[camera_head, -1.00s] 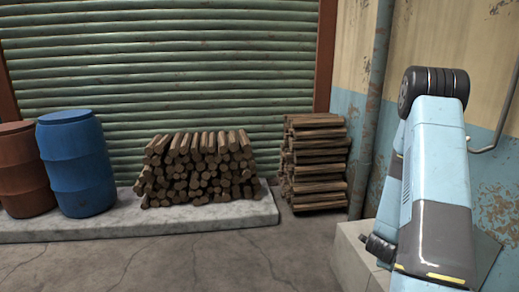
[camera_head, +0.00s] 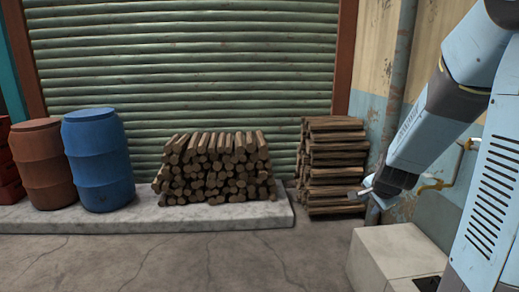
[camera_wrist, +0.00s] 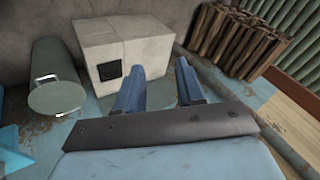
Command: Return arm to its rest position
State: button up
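My gripper (camera_head: 361,192) is at the end of my arm on the right of the head view, in front of the wood stack by the corner. In the wrist view, its two blue fingers (camera_wrist: 158,78) stand apart with nothing held between them. A pale stone block (camera_wrist: 148,45) with a dark square on one face lies beyond the fingertips. My arm comes down from the upper right in the head view, its forearm slanting left.
The block (camera_head: 392,250) stands at lower right in the head view. A grey-green cylindrical container (camera_wrist: 57,92) with handles is left of it in the wrist view. A blue barrel (camera_head: 98,160), brown barrel (camera_head: 42,165) and log pile (camera_head: 215,170) stand left. The middle floor is clear.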

jog(key=s+a+r+n, duration=0.3)
jog(key=s+r+n, duration=0.1)
jog(key=s, duration=0.3)
jog(key=s+a+r+n+g+y, duration=0.1)
jog(key=s+a+r+n, duration=0.2)
jog(key=s+r+n, duration=0.2)
jog(key=s+a+r+n, duration=0.4)
jog(key=s+r, duration=0.3)
jog(key=s, duration=0.4)
jog(key=shift+n, duration=0.3)
